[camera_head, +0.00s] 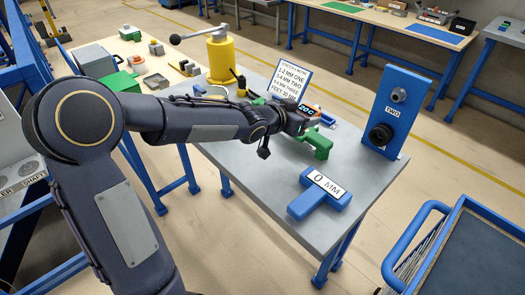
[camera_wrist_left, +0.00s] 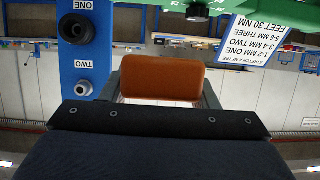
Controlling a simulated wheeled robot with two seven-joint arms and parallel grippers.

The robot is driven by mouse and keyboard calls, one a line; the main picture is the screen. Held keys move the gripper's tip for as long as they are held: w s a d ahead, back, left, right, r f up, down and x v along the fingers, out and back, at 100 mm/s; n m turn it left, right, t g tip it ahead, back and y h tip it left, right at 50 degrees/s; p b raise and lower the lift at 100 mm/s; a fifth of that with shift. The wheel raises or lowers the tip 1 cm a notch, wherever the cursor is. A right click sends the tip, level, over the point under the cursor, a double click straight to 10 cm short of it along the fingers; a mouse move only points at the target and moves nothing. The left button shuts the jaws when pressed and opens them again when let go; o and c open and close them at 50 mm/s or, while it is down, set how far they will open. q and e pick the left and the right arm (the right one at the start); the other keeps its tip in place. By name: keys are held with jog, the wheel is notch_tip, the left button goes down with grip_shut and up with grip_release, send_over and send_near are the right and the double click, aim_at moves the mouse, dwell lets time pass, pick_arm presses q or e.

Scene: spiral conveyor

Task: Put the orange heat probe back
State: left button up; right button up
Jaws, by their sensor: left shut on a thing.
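The orange heat probe shows as a rounded orange block (camera_wrist_left: 162,78) in the middle of the left wrist view, between the fingers of my left gripper (camera_head: 303,122). The gripper is shut on it, above the grey table. In the head view my gripper and wrist hide most of the probe. A small dark display reading about 200 (camera_head: 308,109) shows at the gripper. A green fixture (camera_head: 317,146) is just below and beside the gripper; I cannot tell whether they touch. My right gripper is not in view.
A white text card (camera_head: 290,82) stands behind the gripper. A blue T-shaped gauge marked 0 MM (camera_head: 320,194) lies in front. A yellow cylinder (camera_head: 221,60) stands behind my arm. A blue cart (camera_head: 470,255) is at lower right.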

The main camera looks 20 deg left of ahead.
pick_arm(q)
jog(key=shift+s+a+r, duration=0.1)
jog(key=shift+a+r, duration=0.05)
jog(key=shift+r, duration=0.15)
jog(key=shift+a+f+p, duration=0.1)
jog(key=shift+a+p, duration=0.25)
jog(key=shift+p, duration=0.05)
jog(key=s+a+f+p, duration=0.2)
jog(key=a+f+p, duration=0.15)
jog(key=a, duration=0.45)
send_over(250, 150)
jog(key=d, duration=0.1)
jog(key=f, duration=0.5)
jog(key=shift+w+d, duration=0.15)
jog(key=shift+d, duration=0.05)
jog(key=shift+a+f, duration=0.2)
jog(key=shift+f, duration=0.05)
jog(key=f, duration=0.3)
jog(key=shift+s+a+b, duration=0.2)
jog(key=shift+a+b, duration=0.1)
jog(key=shift+a, duration=0.05)
jog(key=shift+f, duration=0.25)
